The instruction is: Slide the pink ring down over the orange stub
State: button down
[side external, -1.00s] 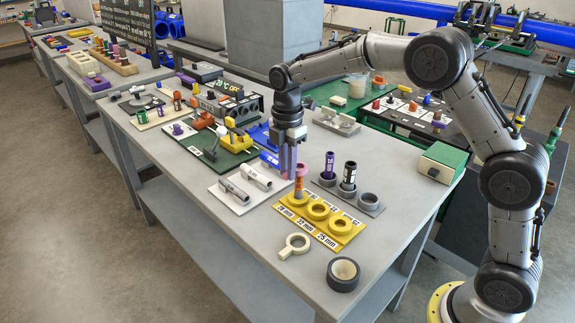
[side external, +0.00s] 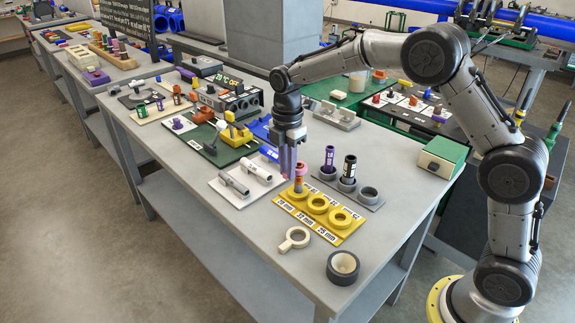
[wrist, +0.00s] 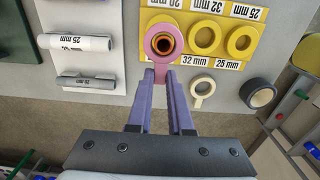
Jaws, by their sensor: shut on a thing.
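My gripper (wrist: 160,76) is shut on the tab of the pink ring (wrist: 153,52). In the side external view my gripper (side external: 289,176) is beside the ring (side external: 301,169), over the yellow holder. The orange stub (side external: 299,184) stands upright in the 20 mm socket at the holder's left end. In the wrist view the stub's orange rim (wrist: 165,41) shows inside the ring's hole. The ring is at the stub's upper part, with orange showing below it. I cannot tell whether they touch.
The yellow holder (side external: 325,222) has two empty sockets to the right. A grey rack (side external: 362,204) with purple and black stubs stands close behind. A white plate (side external: 224,190) with two pipes lies left. A cream ring (side external: 293,239) and dark tape roll (side external: 343,268) lie in front.

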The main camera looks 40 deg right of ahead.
jog(key=c, duration=0.8)
grip_release()
jog(key=shift+o, duration=0.2)
